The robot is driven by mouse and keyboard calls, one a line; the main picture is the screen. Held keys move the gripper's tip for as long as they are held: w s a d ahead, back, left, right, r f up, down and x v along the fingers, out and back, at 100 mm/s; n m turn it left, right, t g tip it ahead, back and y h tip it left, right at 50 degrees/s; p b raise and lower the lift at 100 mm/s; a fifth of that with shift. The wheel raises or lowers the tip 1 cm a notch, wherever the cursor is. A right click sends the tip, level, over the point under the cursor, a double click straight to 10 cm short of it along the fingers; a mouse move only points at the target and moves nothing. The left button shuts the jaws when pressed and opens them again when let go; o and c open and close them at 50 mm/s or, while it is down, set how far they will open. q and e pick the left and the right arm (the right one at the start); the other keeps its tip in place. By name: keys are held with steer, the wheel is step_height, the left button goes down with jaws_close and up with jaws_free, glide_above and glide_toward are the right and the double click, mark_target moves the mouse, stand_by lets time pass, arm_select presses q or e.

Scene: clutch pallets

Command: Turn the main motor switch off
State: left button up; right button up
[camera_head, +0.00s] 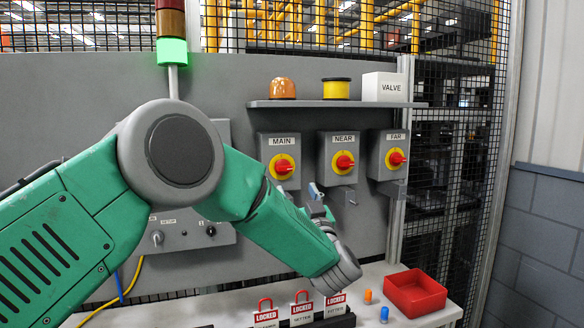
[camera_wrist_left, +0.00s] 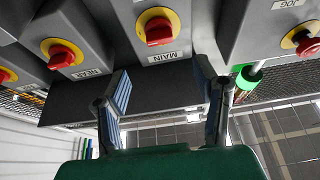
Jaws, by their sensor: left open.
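The MAIN switch (camera_head: 283,166) is a red knob on a yellow disc on a grey box at the back panel. In the left wrist view the MAIN switch (camera_wrist_left: 158,30) appears upside down at the top, between the lines of the two fingers. My left gripper (camera_wrist_left: 165,100) is open with nothing between its blue-padded fingers. In the head view the left gripper (camera_head: 318,198) is just below and right of the MAIN box, partly hidden by my arm. It is apart from the knob. The knob's exact setting is hard to read. My right gripper is not in view.
The NEAR switch (camera_head: 344,162) and FAR switch (camera_head: 396,158) sit to the right of MAIN. A shelf (camera_head: 350,104) runs above them. Red LOCKED padlocks (camera_head: 302,310) stand in a row below, beside a red bin (camera_head: 415,293). A JOG knob (camera_wrist_left: 306,42) shows in the wrist view.

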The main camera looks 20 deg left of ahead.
mark_target(285, 171)
arm_select(q)
steer(key=x, duration=0.3)
steer(key=p+x, duration=0.1)
steer(key=x, duration=0.4)
steer(key=shift+w+a+f, duration=0.15)
steer(key=shift+w+a, duration=0.05)
steer(key=shift+a, duration=0.2)
steer(key=shift+w+d+p, duration=0.15)
steer(key=shift+w+p, duration=0.1)
steer(key=shift+p, duration=0.05)
steer(key=shift+w+d+r, duration=0.3)
steer(key=shift+a, duration=0.5)
steer(key=shift+c, duration=1.2)
steer(key=shift+a+f, duration=0.1)
steer(key=shift+a, duration=0.2)
steer(key=c, duration=0.9)
steer(key=shift+d, duration=0.15)
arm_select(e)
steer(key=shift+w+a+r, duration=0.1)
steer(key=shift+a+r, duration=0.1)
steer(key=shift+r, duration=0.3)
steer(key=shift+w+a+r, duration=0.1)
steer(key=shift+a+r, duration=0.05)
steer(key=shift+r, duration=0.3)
